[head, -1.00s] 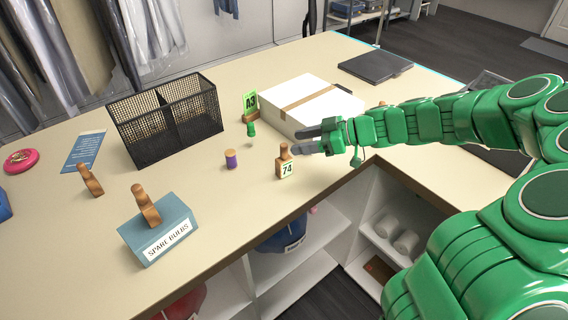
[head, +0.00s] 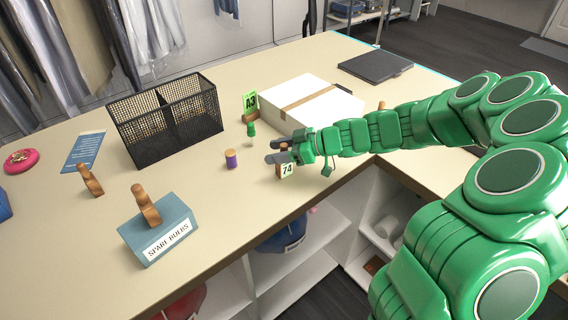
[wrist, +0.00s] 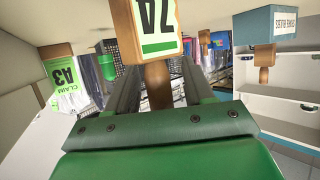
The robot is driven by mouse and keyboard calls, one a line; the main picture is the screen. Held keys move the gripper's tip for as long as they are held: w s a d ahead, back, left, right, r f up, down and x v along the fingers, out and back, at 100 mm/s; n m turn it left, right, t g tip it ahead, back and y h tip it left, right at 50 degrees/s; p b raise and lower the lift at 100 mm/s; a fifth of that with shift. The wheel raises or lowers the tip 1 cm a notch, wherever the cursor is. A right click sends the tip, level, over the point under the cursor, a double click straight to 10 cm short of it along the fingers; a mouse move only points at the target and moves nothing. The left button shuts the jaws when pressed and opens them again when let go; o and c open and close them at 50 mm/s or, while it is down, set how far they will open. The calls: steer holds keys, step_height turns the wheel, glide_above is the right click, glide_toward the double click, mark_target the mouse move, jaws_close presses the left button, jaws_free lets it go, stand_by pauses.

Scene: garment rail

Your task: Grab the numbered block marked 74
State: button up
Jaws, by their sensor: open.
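The numbered block marked 74 (head: 287,170) stands upright near the counter's front edge, with a pale green-edged label and a wooden knob. My gripper (head: 274,151) is open at its top, and the fingers hide part of the knob in the head view. In the wrist view, which looks upside down, the 74 label (wrist: 157,28) is at the top. The wooden knob (wrist: 157,84) lies between the two spread fingers of my gripper (wrist: 158,72). I cannot tell if either finger touches it.
A purple spool (head: 231,159) stands just left of the block. Behind are a small green item (head: 251,129), an A3 tag (head: 250,102) and a white box (head: 310,105). A black mesh basket (head: 165,120) and a SPARE BULBS block (head: 160,240) stand further left.

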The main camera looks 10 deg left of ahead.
steer(key=shift+c, duration=0.4)
jaws_close()
steer(key=shift+r, duration=0.1)
